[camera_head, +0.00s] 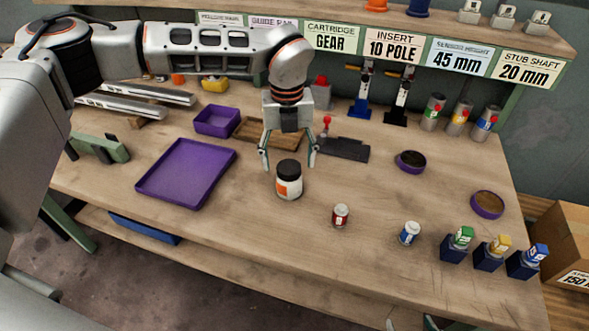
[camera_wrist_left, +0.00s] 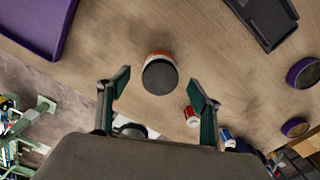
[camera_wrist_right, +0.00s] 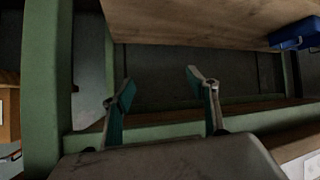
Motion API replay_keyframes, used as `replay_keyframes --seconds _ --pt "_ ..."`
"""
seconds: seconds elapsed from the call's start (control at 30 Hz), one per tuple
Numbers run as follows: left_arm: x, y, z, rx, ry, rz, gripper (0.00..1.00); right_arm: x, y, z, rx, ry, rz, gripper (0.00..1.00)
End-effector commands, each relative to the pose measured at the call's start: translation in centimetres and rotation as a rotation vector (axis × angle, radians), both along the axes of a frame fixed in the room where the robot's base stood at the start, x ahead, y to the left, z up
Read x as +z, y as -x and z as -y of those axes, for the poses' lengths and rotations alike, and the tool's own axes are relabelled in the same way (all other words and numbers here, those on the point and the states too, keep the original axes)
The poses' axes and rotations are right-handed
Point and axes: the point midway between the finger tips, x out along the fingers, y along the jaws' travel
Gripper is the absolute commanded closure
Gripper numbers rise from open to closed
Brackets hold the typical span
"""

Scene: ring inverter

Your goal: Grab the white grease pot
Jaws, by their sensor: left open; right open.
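The white grease pot (camera_head: 289,187) has a black lid and an orange label. It stands upright on the wooden bench in the head view. My left gripper (camera_head: 288,166) is open above and just behind the pot, its fingers spread to either side. In the left wrist view the pot's dark lid (camera_wrist_left: 160,76) lies between and beyond the open fingertips (camera_wrist_left: 160,88), apart from both. My right gripper (camera_wrist_right: 160,82) is open and empty, below the bench edge in the right wrist view. In the head view only a bit of it shows at the bottom edge.
A purple tray (camera_head: 187,173) lies left of the pot. A red-labelled small can (camera_head: 340,215) and a blue-labelled one (camera_head: 409,233) stand to its right. A dark block (camera_head: 343,149) lies behind. The bench in front of the pot is clear.

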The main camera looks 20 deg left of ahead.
Motion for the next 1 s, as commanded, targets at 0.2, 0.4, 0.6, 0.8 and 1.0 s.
replay_keyframes --seconds 0.2,0.4,0.6,0.8,1.0 --pt "-2.2 0.0 0.0 0.002 -0.001 -0.003 0.36 -1.9 2.6 -0.1 0.002 0.002 -0.051 0.41" --pt "-3.6 0.0 0.0 0.001 0.000 -0.002 0.36 -2.2 2.7 -0.1 0.004 0.004 -0.057 0.41" --pt "-6.6 -0.1 0.1 0.000 -0.001 -0.004 0.36 -1.7 2.0 -0.1 0.003 0.004 -0.044 0.41" --pt "-7.7 -0.2 0.2 0.000 0.001 -0.001 0.36 -1.2 1.7 -0.1 0.002 0.001 -0.033 0.41" --pt "-7.7 -0.2 0.2 0.000 0.000 -0.001 0.54 -1.2 1.7 -0.1 0.002 0.001 -0.033 0.41"
